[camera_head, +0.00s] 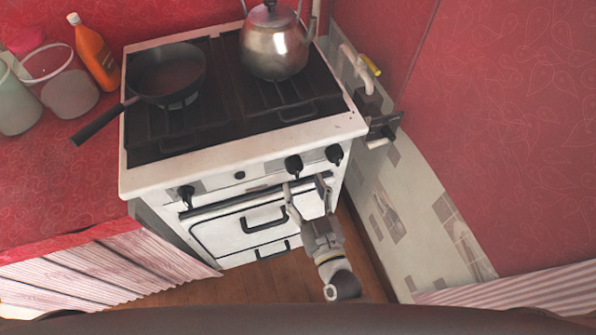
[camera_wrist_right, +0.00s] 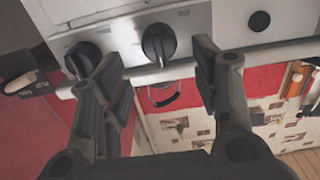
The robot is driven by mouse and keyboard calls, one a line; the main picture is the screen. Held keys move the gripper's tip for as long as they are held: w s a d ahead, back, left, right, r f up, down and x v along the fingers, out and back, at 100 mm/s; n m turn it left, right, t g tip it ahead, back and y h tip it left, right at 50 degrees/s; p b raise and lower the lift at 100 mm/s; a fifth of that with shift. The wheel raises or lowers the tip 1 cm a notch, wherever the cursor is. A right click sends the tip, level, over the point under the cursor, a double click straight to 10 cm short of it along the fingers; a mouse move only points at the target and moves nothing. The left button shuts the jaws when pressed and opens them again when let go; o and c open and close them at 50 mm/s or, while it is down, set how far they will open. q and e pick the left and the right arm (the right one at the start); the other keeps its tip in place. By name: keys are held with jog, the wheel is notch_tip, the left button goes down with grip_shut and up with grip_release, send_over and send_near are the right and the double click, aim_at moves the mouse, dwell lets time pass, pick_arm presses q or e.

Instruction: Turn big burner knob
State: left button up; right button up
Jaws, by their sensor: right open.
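The white stove (camera_head: 240,155) has black knobs on its front panel. The left knob (camera_head: 186,193) is on its own; the middle knob (camera_head: 293,165) and right knob (camera_head: 334,154) sit near each other. Which one is the big burner's I cannot tell. My right gripper (camera_head: 304,183) is open and empty just in front of the panel. In the right wrist view, the middle knob (camera_wrist_right: 158,43) shows between the open fingers (camera_wrist_right: 155,66), apart from both. The right knob (camera_wrist_right: 80,58) is beside the left-hand finger, partly covered. My left gripper is not in view.
A frying pan (camera_head: 168,72) and a kettle (camera_head: 273,45) stand on the hob. The oven door handle (camera_head: 264,219) sticks out below the knobs. Pipe fittings and a dark box (camera_head: 382,128) are on the right wall. A small round button (camera_head: 239,174) is on the panel.

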aim_at(298, 174)
jog(key=x, duration=0.5)
jog(key=c, duration=1)
jog(key=m+p, duration=0.1)
jog(key=m, duration=0.2)
jog(key=shift+m, duration=0.4)
jog(key=m, duration=0.4)
jog(key=shift+d+f+m, duration=0.1)
jog(key=shift+m, duration=0.3)
